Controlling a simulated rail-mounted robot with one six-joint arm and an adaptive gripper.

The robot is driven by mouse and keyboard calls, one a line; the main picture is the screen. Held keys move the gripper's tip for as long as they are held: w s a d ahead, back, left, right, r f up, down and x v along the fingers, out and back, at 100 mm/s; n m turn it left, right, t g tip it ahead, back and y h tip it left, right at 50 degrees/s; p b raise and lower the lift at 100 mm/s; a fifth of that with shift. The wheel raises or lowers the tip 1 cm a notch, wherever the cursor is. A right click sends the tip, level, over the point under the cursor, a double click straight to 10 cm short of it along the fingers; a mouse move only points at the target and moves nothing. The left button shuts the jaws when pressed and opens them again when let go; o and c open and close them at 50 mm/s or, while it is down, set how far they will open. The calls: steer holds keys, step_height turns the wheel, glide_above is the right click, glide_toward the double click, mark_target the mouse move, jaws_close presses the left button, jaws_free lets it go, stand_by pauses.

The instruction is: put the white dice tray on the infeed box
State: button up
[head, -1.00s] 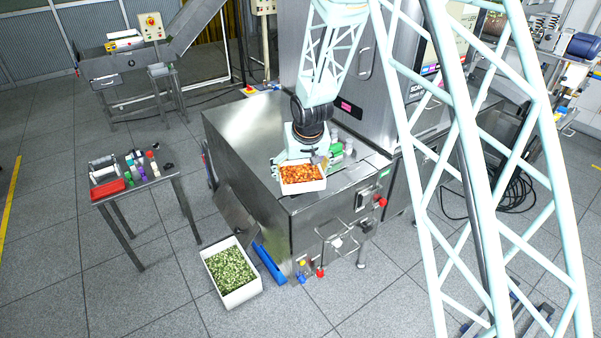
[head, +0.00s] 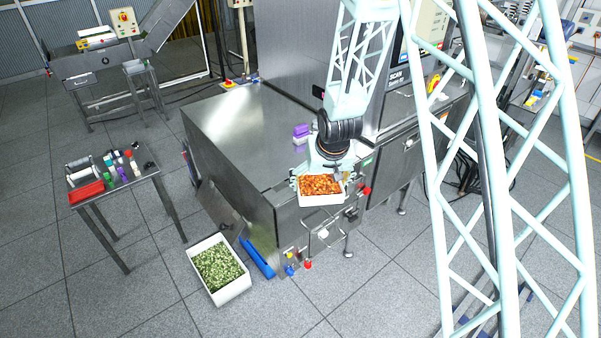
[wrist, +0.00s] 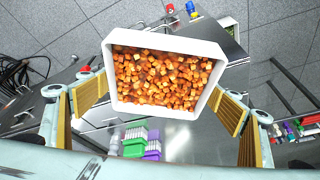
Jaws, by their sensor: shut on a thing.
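The white dice tray (head: 322,200), filled with orange dice (head: 320,184), hangs level in my gripper (head: 322,172) at the front right corner of the big steel box. This box (head: 235,120) looks like the infeed box; its flat top is mostly bare. In the wrist view the tray (wrist: 165,40) sits between the two yellow-padded fingers of my gripper (wrist: 160,98), which is shut on it. The tray appears above the control-panel edge; its underside and height are hidden.
A white crate of green dice (head: 232,290) stands on the floor. A small table (head: 130,190) with bottles is at left.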

mark_target(334, 193)
steer(key=shift+m, duration=0.4)
steer(key=s+d, duration=0.2)
steer(key=d, duration=0.1)
steer(key=s+d+f, duration=0.1)
steer(key=shift+s+d, duration=0.25)
steer(key=shift+d, duration=0.15)
steer(key=s+d+f+b, duration=0.2)
steer(key=s+d+f, duration=0.1)
steer(key=d+f, duration=0.3)
steer(key=shift+d+f+h+b, duration=0.25)
steer(key=shift+f+h+b, duration=0.15)
steer(key=shift+f, duration=0.35)
